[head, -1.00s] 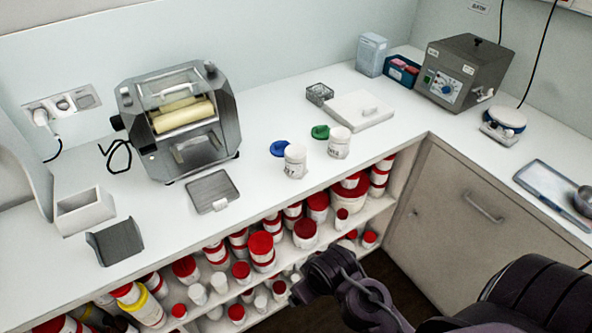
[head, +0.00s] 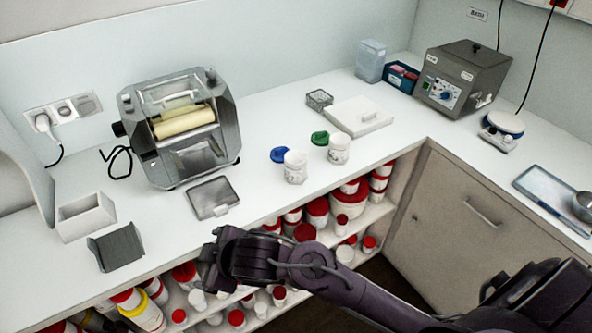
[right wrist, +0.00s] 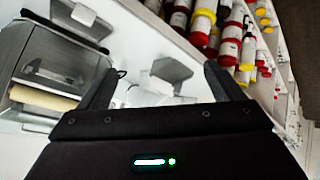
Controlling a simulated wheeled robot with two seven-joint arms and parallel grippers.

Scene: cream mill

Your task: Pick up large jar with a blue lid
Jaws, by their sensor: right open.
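A white jar (head: 295,168) stands on the counter with a blue lid (head: 280,155) at its left. The lid appears to be off the jar's top; I cannot tell whether they touch. A similar white jar (head: 339,149) stands to its right with a green lid (head: 320,138). My right gripper (head: 207,268) is at the counter's front edge, left of and nearer than the blue-lid jar. In the right wrist view its fingers (right wrist: 158,70) are spread with nothing held between them. The blue-lid jar does not show in that view. My left gripper is out of view.
A roller mill (head: 180,128) stands left of the jars, with a grey tray (head: 212,198) in front. A white box (head: 86,216) and a grey holder (head: 115,246) are farther left. A white slab (head: 358,116) lies behind the jars. Shelves below hold several red-lidded jars (head: 317,207).

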